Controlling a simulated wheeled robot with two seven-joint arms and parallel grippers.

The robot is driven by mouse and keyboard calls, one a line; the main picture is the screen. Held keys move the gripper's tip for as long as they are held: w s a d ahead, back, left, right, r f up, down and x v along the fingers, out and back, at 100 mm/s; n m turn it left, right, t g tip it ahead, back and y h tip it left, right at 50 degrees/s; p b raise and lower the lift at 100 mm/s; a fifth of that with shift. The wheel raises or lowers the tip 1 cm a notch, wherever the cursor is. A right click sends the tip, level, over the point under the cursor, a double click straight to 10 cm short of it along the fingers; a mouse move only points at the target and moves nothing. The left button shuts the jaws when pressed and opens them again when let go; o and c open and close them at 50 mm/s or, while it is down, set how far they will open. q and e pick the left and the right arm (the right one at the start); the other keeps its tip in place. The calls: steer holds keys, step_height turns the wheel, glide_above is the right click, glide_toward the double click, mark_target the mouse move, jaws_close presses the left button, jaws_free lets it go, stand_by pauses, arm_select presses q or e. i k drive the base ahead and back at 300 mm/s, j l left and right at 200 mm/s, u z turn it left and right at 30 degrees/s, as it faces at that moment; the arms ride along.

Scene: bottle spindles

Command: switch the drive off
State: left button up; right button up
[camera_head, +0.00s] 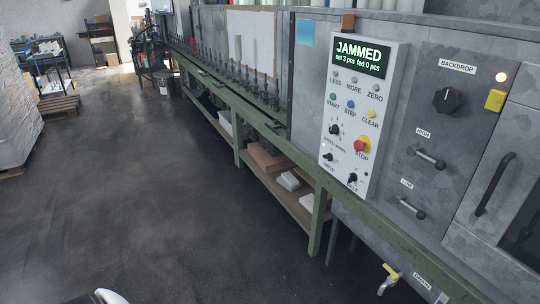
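The white control panel (340,152) is on the grey machine front at the right. Its screen (360,56) reads "JAMMED, set 3 pcs fed 0 pcs". The small black drive switch (328,157) sits low on the panel's left side, above a label that seems to read "DRIVE"; its exact position is too small to tell. Above it is a black speed knob (335,130). A red stop button (361,146) on a yellow base is to the right. Another small black switch (352,178) is at the lower right. Neither of my grippers is in view.
A backdrop knob (447,100), a yellow button (495,100) under a lit lamp, and two lever handles (430,158) are right of the panel. A green-framed bench (239,138) with spindles runs back leftward. The dark floor (150,190) is clear at left.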

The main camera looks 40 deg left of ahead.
mark_target(329, 157)
steer(key=u, duration=0.9)
